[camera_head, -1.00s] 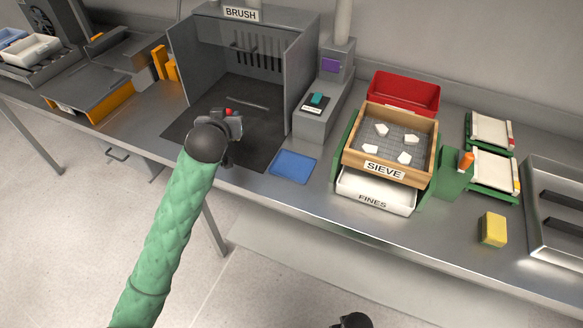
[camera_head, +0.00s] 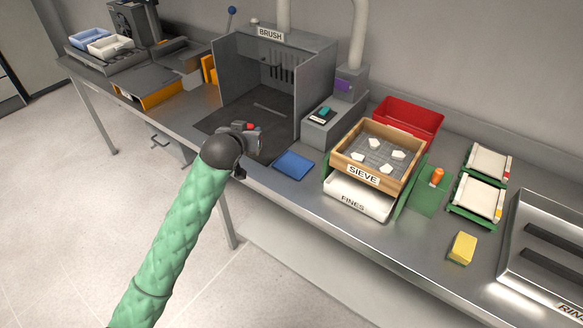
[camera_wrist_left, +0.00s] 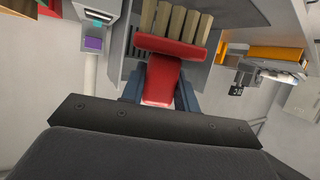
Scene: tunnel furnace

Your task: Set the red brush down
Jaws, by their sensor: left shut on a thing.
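The red brush (camera_wrist_left: 163,76) has a red handle and head with a row of tan bristles. It fills the middle of the left wrist view. My left gripper (camera_wrist_left: 159,94) is shut on its handle, with one dark finger on each side. In the head view my left gripper (camera_head: 246,138) is above the front of the dark mat at the brush booth (camera_head: 312,85), and only a bit of red shows there. Most of the brush is hidden by my wrist, and I cannot tell its height above the mat. My right gripper is not in view.
A blue pad (camera_head: 294,165) lies just right of my left gripper. The sieve box (camera_head: 344,158) with white pieces stands farther right, with a red bin (camera_head: 410,118) behind it. A yellow sponge (camera_head: 462,248) lies near the front edge. The booth's side walls flank the mat.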

